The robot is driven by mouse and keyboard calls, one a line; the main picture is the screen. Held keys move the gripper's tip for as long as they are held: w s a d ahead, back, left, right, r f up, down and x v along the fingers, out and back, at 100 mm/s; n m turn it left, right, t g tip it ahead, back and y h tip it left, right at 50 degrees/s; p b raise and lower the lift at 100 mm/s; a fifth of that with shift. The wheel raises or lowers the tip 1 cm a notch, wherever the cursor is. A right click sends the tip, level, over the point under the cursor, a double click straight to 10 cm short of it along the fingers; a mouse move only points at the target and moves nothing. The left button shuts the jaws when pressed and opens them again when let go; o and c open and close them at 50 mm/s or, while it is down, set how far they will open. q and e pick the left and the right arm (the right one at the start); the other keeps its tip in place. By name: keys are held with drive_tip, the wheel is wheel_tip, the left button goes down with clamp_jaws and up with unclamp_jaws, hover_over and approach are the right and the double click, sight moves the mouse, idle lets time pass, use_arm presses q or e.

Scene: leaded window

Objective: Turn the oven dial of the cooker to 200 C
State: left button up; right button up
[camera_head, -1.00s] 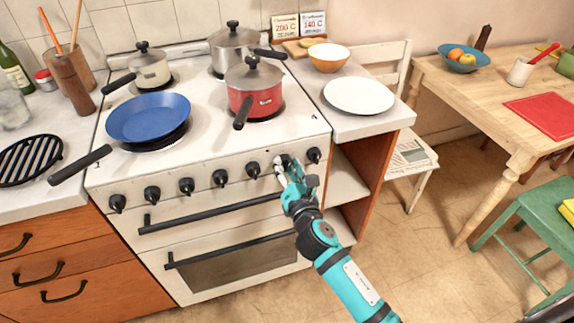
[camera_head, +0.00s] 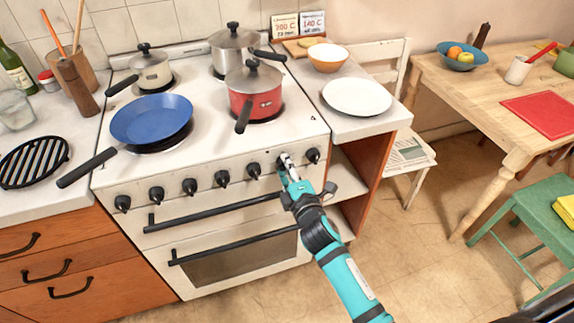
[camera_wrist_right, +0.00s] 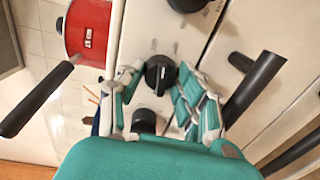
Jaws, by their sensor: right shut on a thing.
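The white cooker (camera_head: 215,215) has a row of black dials along its front panel. My right gripper (camera_head: 287,163) is at the second dial from the right end and largely covers it in the head view. In the right wrist view this black dial (camera_wrist_right: 160,75) sits between the fingers, which are shut on it. A pale pointer line shows on its face; the scale marks are too faint to read. A neighbouring dial (camera_wrist_right: 145,121) is partly hidden by my gripper. My left gripper is not in view.
A blue pan (camera_head: 150,118), a red pot (camera_head: 256,92) and other pots stand on the hob. The oven handle (camera_head: 213,213) runs below the dials. A card reading 200 C (camera_head: 285,26) stands behind the counter beside a 140 C card (camera_head: 312,23).

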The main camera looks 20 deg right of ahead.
drive_tip(key=m+p, duration=0.2)
drive_tip(key=m, duration=1)
drive_tip(key=m+t+y+p, duration=0.1)
drive_tip(key=m+p, duration=0.2)
drive_tip(key=m, duration=1)
drive_tip(key=shift+f, duration=0.2)
drive_tip(key=shift+m, duration=0.3)
drive_tip(key=o, duration=1.2)
drive_tip(key=shift+c, duration=0.2)
drive_tip(key=s+d, duration=0.1)
drive_tip(key=s, duration=1.1)
drive_tip(key=shift+f, duration=0.15)
